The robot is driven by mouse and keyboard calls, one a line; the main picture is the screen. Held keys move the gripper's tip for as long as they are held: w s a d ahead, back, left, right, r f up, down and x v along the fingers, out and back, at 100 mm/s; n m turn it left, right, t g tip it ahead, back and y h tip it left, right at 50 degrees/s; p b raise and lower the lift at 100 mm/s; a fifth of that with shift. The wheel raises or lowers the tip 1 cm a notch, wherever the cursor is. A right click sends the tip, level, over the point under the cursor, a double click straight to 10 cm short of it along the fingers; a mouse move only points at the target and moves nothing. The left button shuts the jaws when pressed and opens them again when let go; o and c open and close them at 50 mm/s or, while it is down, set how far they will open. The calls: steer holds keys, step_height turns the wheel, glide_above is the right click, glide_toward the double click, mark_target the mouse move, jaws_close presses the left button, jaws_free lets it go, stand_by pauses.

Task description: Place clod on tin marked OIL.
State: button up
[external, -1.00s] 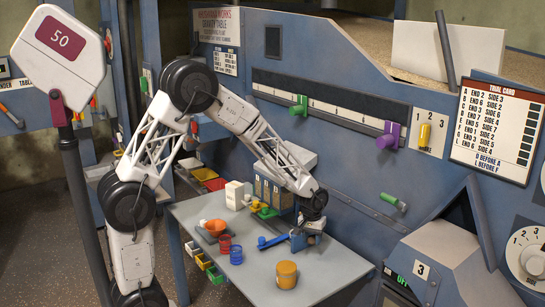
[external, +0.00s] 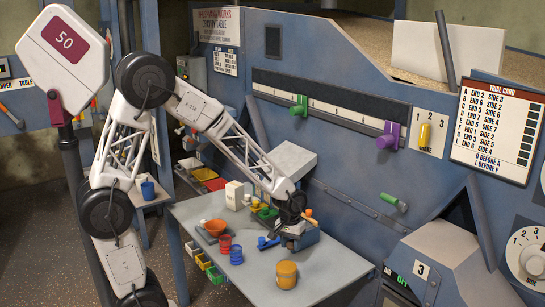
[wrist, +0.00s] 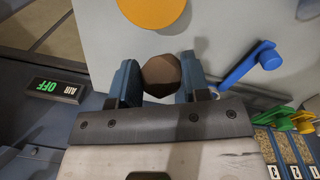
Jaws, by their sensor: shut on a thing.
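The brown, faceted clod (wrist: 163,74) sits between the two blue fingers of my gripper (wrist: 160,84) in the wrist view. My gripper is shut on it. In the external view my gripper (external: 297,241) is low over the grey table, and the clod is hidden there. An orange-yellow tin (external: 287,274) stands upright on the table, in front of and a little left of my gripper. Its flat round top (wrist: 152,8) is partly cut off by the wrist view's upper edge, apart from the clod. I cannot read any marking on the tin.
A blue handled tool (external: 268,243) lies left of my gripper. A blue machine wall (external: 345,215) rises behind. The table right of the tin is clear.

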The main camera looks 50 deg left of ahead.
mark_target(285, 267)
steer(key=s, duration=2)
steer(key=shift+s+d+r+m, duration=0.15)
steer(key=shift+s+r+m, duration=0.1)
steer(key=shift+s+m, duration=0.05)
steer(key=w, duration=0.5)
steer(key=w+d+f, duration=0.1)
steer(key=w, duration=0.4)
steer(key=w+d, duration=0.1)
steer(key=w, duration=0.5)
steer(key=shift+d+f, duration=0.15)
steer(key=shift+f, duration=0.05)
steer(key=shift+s+f, duration=0.1)
steer(key=shift+f, duration=1.7)
steer(key=shift+f, duration=0.15)
